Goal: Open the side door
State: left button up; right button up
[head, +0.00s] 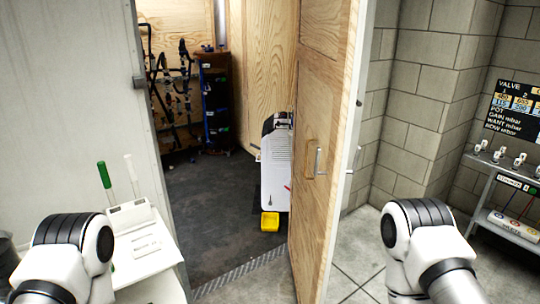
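The side door (322,125) has a plywood inner face and a pale outer edge. It stands open, swung outward to the right of the doorway, and I see it at a steep angle. A metal handle (318,162) sits on its plywood face at about mid-height. More hardware shows along its outer edge, too small to make out. Parts of both my arms show at the lower left and lower right, apart from the door in the picture. Neither gripper is in view.
Through the doorway are a dark floor (215,205), a rack with dark gear (215,100), a white unit (275,165) and a yellow box (269,221). A white stand (145,250) with green-handled tools is at left. A metal shelf (505,190) stands at right by a block wall.

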aim_at(330, 33)
jog(key=i+l+u, duration=0.15)
jog(key=l, duration=0.5)
jog(key=i+l+u, duration=0.1)
jog(key=l, duration=0.55)
jog(key=i+l+u, duration=0.15)
jog(key=l, duration=0.55)
jog(key=i+l+u, duration=0.15)
jog(key=l, duration=0.75)
jog(key=i+z, duration=0.05)
